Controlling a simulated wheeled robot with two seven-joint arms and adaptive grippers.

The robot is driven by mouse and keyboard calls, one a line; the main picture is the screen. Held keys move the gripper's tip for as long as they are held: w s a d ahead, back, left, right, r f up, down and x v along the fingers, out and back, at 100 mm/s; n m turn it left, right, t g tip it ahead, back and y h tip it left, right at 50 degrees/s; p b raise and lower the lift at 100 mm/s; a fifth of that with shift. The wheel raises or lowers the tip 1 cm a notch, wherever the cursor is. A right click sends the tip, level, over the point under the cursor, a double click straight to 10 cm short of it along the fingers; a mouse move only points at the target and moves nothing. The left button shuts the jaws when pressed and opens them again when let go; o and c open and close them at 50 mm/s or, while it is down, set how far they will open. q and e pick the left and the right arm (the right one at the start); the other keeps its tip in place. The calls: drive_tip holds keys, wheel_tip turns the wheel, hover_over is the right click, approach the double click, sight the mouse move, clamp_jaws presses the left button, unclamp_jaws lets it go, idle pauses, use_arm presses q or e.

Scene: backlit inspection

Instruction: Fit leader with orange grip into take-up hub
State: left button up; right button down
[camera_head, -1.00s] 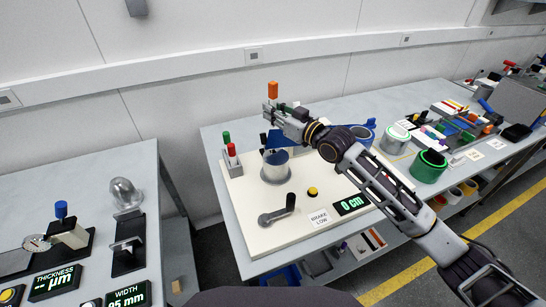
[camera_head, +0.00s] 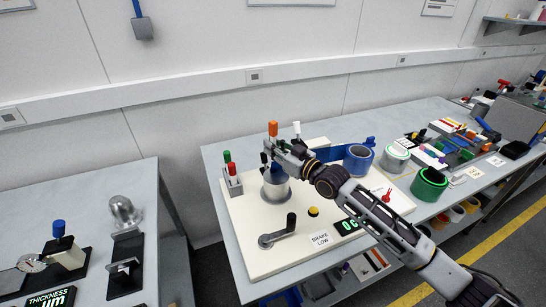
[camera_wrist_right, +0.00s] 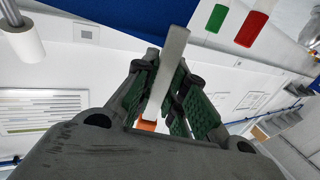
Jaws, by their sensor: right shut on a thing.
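My right gripper (camera_head: 271,155) is shut on the leader's orange grip (camera_head: 273,128), whose orange top stands above the fingers. The blue leader (camera_head: 335,152) shows behind my wrist and beside the blue roll (camera_head: 358,159); a blue part also shows below the fingers at the hub's top. The grey take-up hub (camera_head: 276,188) stands upright on the cream panel, just under the gripper. Whether the leader is in the hub's slot cannot be told. In the right wrist view a pale bar stands between the green finger pads (camera_wrist_right: 165,95), with orange (camera_wrist_right: 147,125) beneath. My left gripper is not in view.
On the cream panel (camera_head: 250,248) are a crank (camera_head: 278,235), a yellow button (camera_head: 313,211) and a rack with green and red-capped pieces (camera_head: 232,180). A white post (camera_head: 297,129) stands behind my gripper. A green roll (camera_head: 429,185) stands to the right.

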sight(273, 160)
wheel_tip(273, 160, down, 3)
drive_tip(key=shift+f, duration=0.1)
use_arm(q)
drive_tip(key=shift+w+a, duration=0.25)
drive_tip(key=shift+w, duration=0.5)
use_arm(e)
drive_tip(key=shift+f, duration=0.25)
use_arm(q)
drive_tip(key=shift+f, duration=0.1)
use_arm(e)
drive_tip(key=shift+f, duration=0.2)
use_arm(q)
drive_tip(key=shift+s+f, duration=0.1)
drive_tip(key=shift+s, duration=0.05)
use_arm(e)
drive_tip(key=shift+f, duration=0.15)
drive_tip(key=shift+f+b, duration=0.15)
drive_tip(key=shift+b, duration=0.2)
drive_tip(key=c, duration=1.6)
unclamp_jaws()
drive_tip(key=shift+c, duration=0.2)
drive_tip(key=shift+o, duration=0.8)
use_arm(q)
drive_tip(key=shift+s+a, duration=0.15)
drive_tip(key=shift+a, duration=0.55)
